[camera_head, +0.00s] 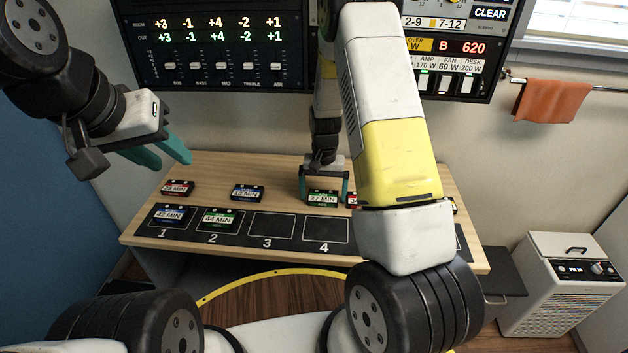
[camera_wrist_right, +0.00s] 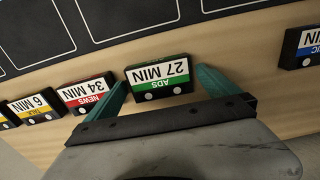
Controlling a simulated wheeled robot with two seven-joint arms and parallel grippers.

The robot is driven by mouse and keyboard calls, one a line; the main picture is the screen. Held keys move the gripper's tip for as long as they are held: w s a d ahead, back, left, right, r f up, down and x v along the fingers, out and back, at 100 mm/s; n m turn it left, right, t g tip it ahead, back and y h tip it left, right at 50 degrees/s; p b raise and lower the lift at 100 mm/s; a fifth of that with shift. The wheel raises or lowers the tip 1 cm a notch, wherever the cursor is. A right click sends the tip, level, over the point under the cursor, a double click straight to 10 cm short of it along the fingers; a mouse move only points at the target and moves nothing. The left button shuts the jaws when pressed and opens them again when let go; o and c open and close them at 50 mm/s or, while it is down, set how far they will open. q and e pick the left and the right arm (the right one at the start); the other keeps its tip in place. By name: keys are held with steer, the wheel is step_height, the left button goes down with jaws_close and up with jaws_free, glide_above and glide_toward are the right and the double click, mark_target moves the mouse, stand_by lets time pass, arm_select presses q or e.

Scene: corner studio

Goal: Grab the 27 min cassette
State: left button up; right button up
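The 27 min cassette (camera_head: 323,199) is black with a green and white label and lies on the wooden table behind slot 4. It also shows upside down in the right wrist view (camera_wrist_right: 158,77). My right gripper (camera_head: 324,190) is open and lowered over it, one teal finger on each side. In the right wrist view (camera_wrist_right: 163,92) the left finger is close to the cassette and a small gap shows at the right finger. Contact is hard to tell. My left gripper (camera_head: 160,152) is open and empty above the table's left end.
The 34 min cassette (camera_wrist_right: 88,93) lies close beside, with the 6 min cassette (camera_wrist_right: 37,107) beyond. A 13 min cassette (camera_head: 247,192) and a red-labelled one (camera_head: 177,188) lie left. The slot strip (camera_head: 295,243) holds 42 min (camera_head: 172,215) and 44 min (camera_head: 217,218); slots 3 and 4 are empty.

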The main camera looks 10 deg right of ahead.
steer(key=c, duration=1.2)
steer(key=shift+r, duration=0.15)
